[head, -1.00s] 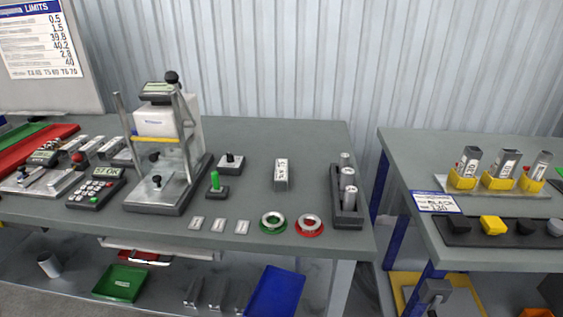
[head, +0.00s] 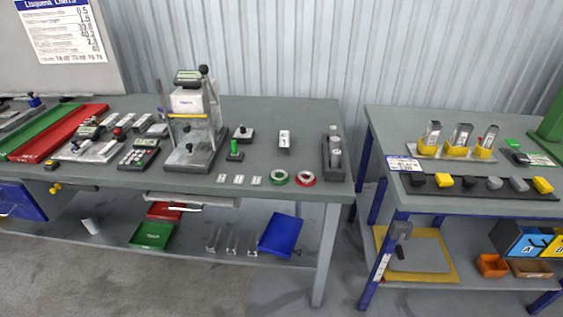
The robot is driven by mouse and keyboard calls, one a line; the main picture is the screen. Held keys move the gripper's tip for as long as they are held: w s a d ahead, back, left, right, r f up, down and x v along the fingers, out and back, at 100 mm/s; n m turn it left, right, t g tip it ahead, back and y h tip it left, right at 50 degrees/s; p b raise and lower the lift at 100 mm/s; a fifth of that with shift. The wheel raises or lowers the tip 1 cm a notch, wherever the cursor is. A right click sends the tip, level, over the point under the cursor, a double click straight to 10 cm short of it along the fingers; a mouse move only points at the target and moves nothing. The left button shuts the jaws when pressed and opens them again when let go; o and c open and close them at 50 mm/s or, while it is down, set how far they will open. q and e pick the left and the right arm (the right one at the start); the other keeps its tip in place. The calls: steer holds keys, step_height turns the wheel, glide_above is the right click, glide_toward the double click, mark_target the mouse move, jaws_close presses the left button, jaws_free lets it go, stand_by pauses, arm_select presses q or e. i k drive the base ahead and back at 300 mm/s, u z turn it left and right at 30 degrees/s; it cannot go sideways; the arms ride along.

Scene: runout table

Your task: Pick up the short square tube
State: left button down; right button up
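I cannot tell for certain which thing is the short square tube. A light grey tube-like piece (head: 91,226) leans on the lower shelf at the left; its cross-section is too small to make out. Several thin metal pieces (head: 232,243) stand on the same shelf beside a blue bin. Three metal tube-like pieces (head: 461,135) stand tilted in yellow holders on the right table. A dark rack (head: 334,172) on the left table holds upright metal cylinders. A small block with a white label (head: 284,140) stands near it. Neither gripper is in view.
The left table (head: 300,115) also carries a press-like instrument (head: 193,125), keypads and red and green trays (head: 65,132). A blue bin (head: 281,235) and a green bin (head: 152,235) are on its shelf. A narrow gap separates it from the right table (head: 390,130). Floor in front is clear.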

mark_target(284, 142)
steer(key=z, duration=0.2)
steer(key=k, duration=0.35)
steer(key=u, duration=1.15)
steer(key=i, duration=1.45)
steer(key=z, duration=0.5)
